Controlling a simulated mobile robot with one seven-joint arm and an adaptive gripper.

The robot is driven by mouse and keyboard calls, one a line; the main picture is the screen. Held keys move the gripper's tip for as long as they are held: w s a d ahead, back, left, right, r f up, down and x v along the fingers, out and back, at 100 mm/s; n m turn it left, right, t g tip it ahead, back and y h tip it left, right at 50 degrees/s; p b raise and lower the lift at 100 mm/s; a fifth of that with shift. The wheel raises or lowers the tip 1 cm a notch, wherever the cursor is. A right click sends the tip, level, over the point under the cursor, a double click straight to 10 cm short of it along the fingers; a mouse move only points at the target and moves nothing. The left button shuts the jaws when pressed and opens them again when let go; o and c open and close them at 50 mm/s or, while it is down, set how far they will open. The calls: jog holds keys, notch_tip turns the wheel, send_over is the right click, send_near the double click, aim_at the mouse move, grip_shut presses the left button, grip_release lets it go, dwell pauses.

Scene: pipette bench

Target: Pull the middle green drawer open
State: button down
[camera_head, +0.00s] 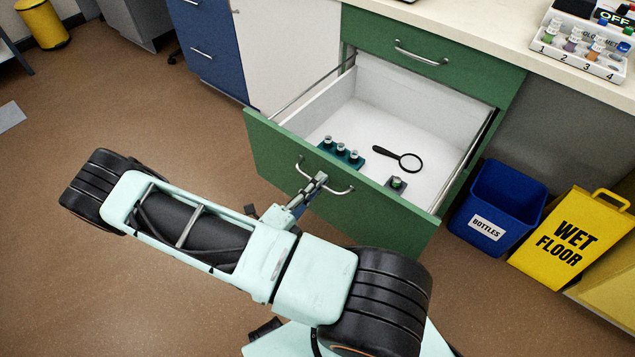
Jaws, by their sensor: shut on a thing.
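The middle green drawer (275,160) stands far out from the cabinet, with its white inside in view. Its silver bar handle (341,191) is on the green front. My gripper (318,183) is shut on this handle, near its middle. Inside the drawer lie a black-rimmed magnifying glass (410,162), a teal rack with several small vials (341,152) and a small dark block with a green-topped piece (396,183). The lower part of the drawer front is partly hidden behind my arm.
A closed green drawer (460,66) is above, under the pale countertop (480,30). A blue bottles bin (513,190) and a yellow wet floor sign (570,240) stand on the right. A blue cabinet (208,45) is at the back left. The brown floor at left is mostly clear.

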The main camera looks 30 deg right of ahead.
dwell(0.4)
jog(key=c, duration=2.1)
grip_release()
jog(key=shift+a, duration=0.1)
jog(key=v, duration=1.2)
jog(key=shift+s, duration=0.1)
